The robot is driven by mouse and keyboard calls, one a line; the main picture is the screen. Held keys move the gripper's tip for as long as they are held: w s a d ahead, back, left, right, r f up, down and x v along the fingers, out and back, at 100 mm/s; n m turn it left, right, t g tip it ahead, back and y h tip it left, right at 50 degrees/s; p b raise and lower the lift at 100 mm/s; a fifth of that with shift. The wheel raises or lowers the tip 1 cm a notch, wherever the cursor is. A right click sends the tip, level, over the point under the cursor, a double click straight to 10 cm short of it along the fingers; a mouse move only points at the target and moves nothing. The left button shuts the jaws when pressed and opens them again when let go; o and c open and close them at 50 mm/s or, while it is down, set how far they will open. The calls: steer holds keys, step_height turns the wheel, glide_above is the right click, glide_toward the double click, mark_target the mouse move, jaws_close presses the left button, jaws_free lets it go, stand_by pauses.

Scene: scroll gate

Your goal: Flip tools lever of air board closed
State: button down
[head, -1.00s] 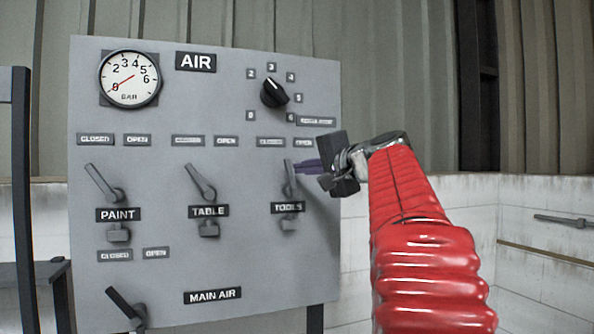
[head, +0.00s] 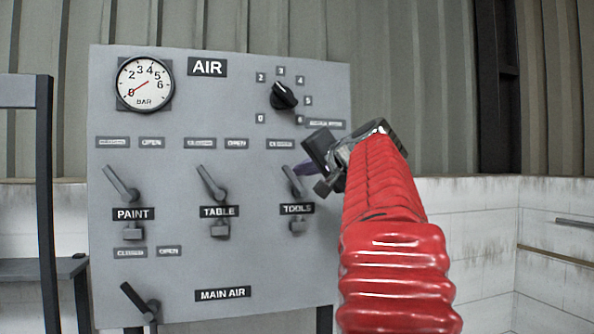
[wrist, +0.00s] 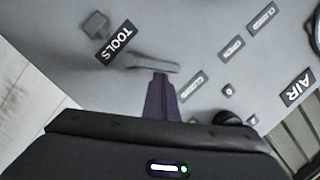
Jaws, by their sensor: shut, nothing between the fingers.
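The grey air board (head: 180,270) carries the tools lever (head: 292,180), just above the TOOLS label (head: 297,209). The lever tilts up and to the left, toward the CLOSED label (head: 281,144), about like the paint and table levers. My gripper (head: 298,169) is at the lever's right side with its purple fingers shut and nothing between them. In the wrist view the fingertips (wrist: 160,76) are right at the side of the tools lever (wrist: 150,64), seeming to touch it. The tools OPEN label is hidden behind my gripper in the head view.
The paint lever (head: 120,183) and table lever (head: 211,182) stand to the left. The main air lever (head: 140,302) is at the lower left, a black knob (head: 284,96) above. A dark frame (head: 45,180) stands left of the board. The space right of the board looks open.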

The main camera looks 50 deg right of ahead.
steer(key=shift+f, duration=0.1)
stand_by(0.4)
steer(key=s+a+r, duration=0.1)
steer(key=s+r, duration=0.2)
steer(key=s, duration=0.8)
steer(key=shift+r, duration=0.4)
stand_by(0.8)
